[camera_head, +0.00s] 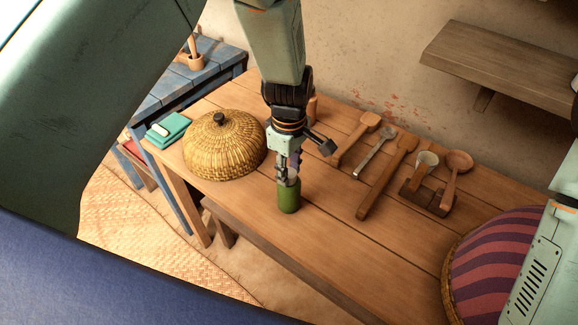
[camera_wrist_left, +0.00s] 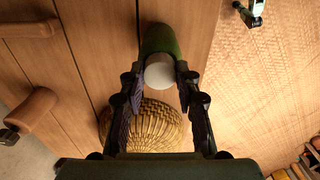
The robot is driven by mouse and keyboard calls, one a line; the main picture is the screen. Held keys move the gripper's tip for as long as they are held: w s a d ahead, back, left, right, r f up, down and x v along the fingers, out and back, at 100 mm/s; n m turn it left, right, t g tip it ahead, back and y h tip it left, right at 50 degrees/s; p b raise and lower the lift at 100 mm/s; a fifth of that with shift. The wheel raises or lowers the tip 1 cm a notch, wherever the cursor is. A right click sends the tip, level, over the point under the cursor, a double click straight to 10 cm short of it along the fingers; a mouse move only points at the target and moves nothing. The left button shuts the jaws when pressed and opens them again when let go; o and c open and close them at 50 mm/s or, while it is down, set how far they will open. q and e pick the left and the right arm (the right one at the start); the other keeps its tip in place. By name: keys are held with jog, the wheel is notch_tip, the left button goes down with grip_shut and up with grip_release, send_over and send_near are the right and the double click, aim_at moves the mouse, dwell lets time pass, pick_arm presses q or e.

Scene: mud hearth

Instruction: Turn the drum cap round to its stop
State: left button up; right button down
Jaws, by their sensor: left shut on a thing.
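The green drum (camera_head: 289,196) stands upright on the wooden table, near its front edge. Its pale cap (camera_head: 292,178) is on top, mostly hidden by the fingers. My left gripper (camera_head: 288,174) comes down from above and is shut on the cap. In the left wrist view the round whitish cap (camera_wrist_left: 160,72) sits between the two dark fingers, with the green drum body (camera_wrist_left: 160,40) beyond it. I cannot tell how far the cap is turned. My right gripper does not show in the head view.
A woven basket dome (camera_head: 224,146) stands close left of the drum. Wooden spoons and tools (camera_head: 386,176) lie to the right and behind. A purple striped cover (camera_head: 495,262) is at the right front. A wall shelf (camera_head: 505,62) juts out above. Bare table lies right of the drum.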

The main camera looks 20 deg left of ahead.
pick_arm(q)
jog(key=shift+m, duration=0.3)
dwell(1.1)
jog(key=o, duration=1.2)
jog(key=shift+c, duration=0.2)
notch_tip(320, 180, up, 12)
